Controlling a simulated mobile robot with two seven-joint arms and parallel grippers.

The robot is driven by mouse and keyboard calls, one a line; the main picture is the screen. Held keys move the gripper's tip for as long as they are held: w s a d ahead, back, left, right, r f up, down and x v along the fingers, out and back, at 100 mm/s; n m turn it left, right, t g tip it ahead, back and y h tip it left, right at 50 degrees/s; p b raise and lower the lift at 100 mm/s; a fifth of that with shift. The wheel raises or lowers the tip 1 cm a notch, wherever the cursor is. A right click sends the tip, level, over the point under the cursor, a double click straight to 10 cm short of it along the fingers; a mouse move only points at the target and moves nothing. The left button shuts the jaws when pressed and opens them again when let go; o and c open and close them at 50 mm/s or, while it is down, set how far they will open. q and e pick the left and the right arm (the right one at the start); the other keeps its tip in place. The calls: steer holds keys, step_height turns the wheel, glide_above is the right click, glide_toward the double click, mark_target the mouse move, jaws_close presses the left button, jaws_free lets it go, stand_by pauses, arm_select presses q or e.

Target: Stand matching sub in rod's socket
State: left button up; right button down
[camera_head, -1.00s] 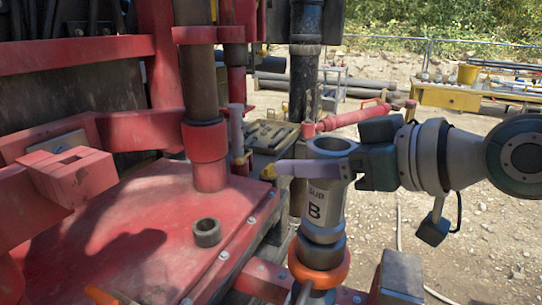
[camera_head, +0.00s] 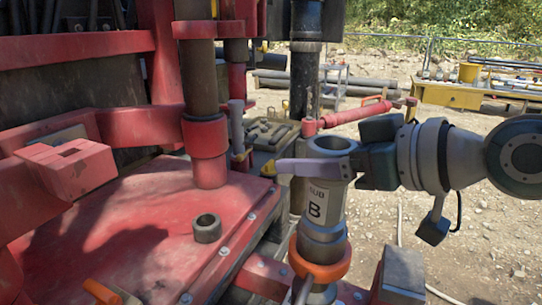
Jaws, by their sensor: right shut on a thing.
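The sub (camera_head: 324,204) is a grey metal cylinder marked "SUB B" with an open top. It stands upright at the centre right. My right gripper (camera_head: 320,168) comes in from the right and is shut on the sub's upper part, its pale finger across the front. The sub's lower end meets a darker grey collar (camera_head: 322,250) above an orange ring (camera_head: 319,262); I cannot tell whether it is fully seated there. The rod below is mostly hidden. My left gripper is not in view.
A red rig deck (camera_head: 150,240) fills the lower left, with a small dark ring (camera_head: 207,228) on it. A red column (camera_head: 206,150) rises behind. A grey block (camera_head: 402,272) is at lower right. A yellow table (camera_head: 450,97) stands far right, beyond open gravel.

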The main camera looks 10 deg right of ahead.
steer(key=shift+r, duration=0.15)
steer(key=shift+c, duration=1.4)
jaws_free()
steer(key=shift+w, duration=0.1)
steer(key=shift+o, duration=1.4)
steer(key=shift+f, duration=0.4)
steer(key=v, duration=1)
steer(key=shift+r, duration=0.2)
